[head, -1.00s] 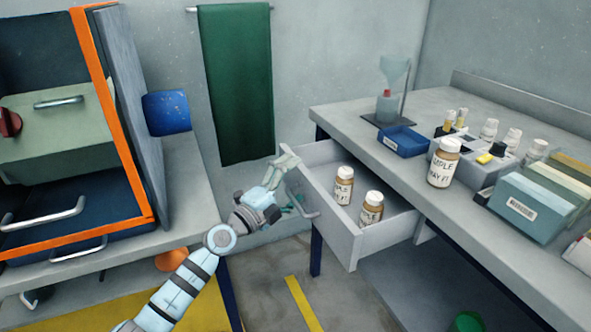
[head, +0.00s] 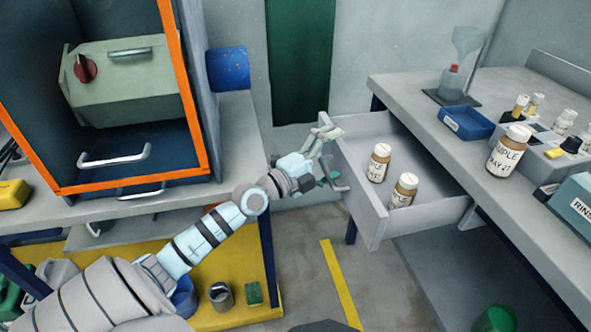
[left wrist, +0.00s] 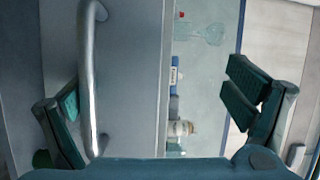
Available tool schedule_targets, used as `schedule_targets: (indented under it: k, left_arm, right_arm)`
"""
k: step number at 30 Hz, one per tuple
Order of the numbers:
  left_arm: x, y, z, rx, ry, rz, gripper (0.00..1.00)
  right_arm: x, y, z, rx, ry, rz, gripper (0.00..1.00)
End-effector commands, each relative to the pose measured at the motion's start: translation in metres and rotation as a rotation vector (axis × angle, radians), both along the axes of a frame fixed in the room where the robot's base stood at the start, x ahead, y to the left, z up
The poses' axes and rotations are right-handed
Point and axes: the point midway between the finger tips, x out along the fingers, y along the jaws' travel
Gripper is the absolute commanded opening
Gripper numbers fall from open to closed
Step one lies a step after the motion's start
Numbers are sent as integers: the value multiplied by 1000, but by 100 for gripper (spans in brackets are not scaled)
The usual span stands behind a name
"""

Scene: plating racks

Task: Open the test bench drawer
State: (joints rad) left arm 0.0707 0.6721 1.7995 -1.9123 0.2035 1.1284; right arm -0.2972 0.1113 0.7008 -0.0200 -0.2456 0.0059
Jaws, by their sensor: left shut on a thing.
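The test bench drawer (head: 459,216) is pulled out from under the bench on the right. Two brown sample jars with white lids, one (head: 379,163) behind the other (head: 403,190), stand upright in it. My left gripper (head: 324,142) is at the far end of the drawer front, by the metal drawer handle (head: 339,183). In the left wrist view the handle (left wrist: 88,70) runs between the fingers, close to the left one, and the grey drawer front fills the middle. The gripper is shut on the handle, though its fingers look spread. My right gripper is not in view.
The test bench (head: 410,88) carries a blue tray (head: 466,123), a funnel stand (head: 455,75), a larger sample jar (head: 508,150) and small bottles. An orange-framed cabinet (head: 192,100) stands on the left. The floor between is clear, with a yellow stripe (head: 340,285).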

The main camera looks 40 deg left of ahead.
Motion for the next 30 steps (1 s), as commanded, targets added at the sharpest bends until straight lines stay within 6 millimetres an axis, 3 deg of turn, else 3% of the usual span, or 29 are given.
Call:
schedule_targets:
  k: [2,23,30]
  left_arm:
    - [-8,-1,8,-11,-15,-7,72]
    - [-79,17,-10,-5,-8,-4,55]
    - [-104,22,-13,-4,-4,-3,45]
  right_arm:
    - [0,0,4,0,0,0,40]
    - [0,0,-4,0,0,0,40]
    - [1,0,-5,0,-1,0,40]
